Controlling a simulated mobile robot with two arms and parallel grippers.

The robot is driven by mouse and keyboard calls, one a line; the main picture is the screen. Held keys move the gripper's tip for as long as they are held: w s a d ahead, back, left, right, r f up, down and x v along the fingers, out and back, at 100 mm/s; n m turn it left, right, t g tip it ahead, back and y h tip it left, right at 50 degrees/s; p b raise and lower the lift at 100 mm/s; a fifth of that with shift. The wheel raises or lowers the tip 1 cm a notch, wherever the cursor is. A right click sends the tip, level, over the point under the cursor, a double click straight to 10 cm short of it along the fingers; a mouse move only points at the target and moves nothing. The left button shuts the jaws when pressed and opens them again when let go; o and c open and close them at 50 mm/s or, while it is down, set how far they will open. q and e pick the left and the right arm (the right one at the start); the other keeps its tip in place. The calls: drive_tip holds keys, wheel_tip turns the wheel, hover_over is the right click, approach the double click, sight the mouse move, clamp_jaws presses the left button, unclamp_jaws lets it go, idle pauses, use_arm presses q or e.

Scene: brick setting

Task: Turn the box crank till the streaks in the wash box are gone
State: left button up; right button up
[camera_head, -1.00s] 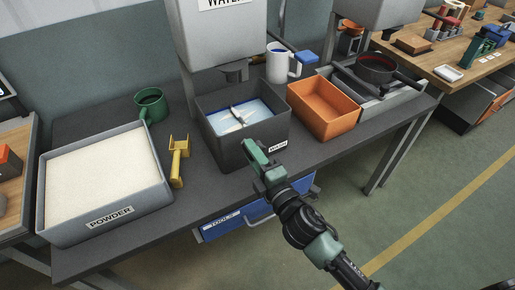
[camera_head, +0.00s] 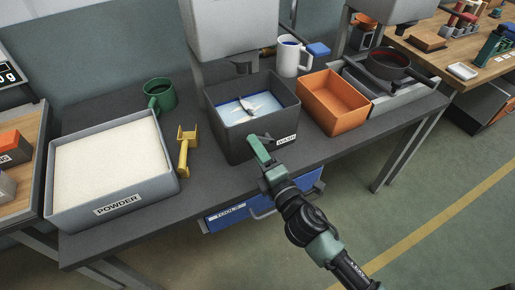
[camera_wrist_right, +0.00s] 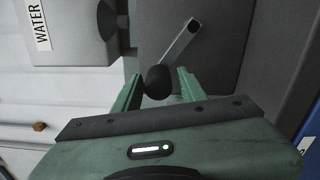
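The dark grey wash box (camera_head: 234,143), labelled WASH, stands on the dark bench with pale blue water in it. Whitish streaks (camera_head: 232,108) and a small paddle (camera_head: 248,106) show in the water. My right gripper (camera_head: 255,143) is at the box's front wall. In the right wrist view, its green fingers (camera_wrist_right: 160,80) are on both sides of the round black knob of the box crank (camera_wrist_right: 180,42) and look closed on it. The crank's grey arm slants up and right from the knob. In the head view my gripper hides the crank. My left gripper is not in view.
A grey powder bin (camera_head: 62,205), a yellow scoop (camera_head: 184,157) and a green mug (camera_head: 160,92) are left of the box. An orange bin (camera_head: 334,116) stands close on its right, a white mug (camera_head: 291,58) behind. A blue drawer (camera_head: 232,215) is below.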

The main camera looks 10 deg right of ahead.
idle(0.3)
drive_tip(key=b+v, duration=0.1)
drive_tip(key=v, duration=0.6)
drive_tip(key=shift+s+d+b, duration=0.15)
drive_tip(key=shift+s+b, duration=0.2)
drive_tip(key=shift+b, duration=0.05)
idle(0.5)
drive_tip(key=w+a+m, duration=0.1)
drive_tip(key=w+m, duration=0.1)
drive_tip(key=m, duration=0.4)
drive_tip(key=w+m+p, duration=0.1)
drive_tip(key=w+m, duration=0.2)
drive_tip(key=m, duration=0.3)
drive_tip(key=w+a+m, duration=0.1)
drive_tip(key=w+m, duration=0.1)
drive_tip(key=m, duration=0.4)
drive_tip(key=shift+w+a+r, duration=0.1)
drive_tip(key=shift+w+a, duration=0.25)
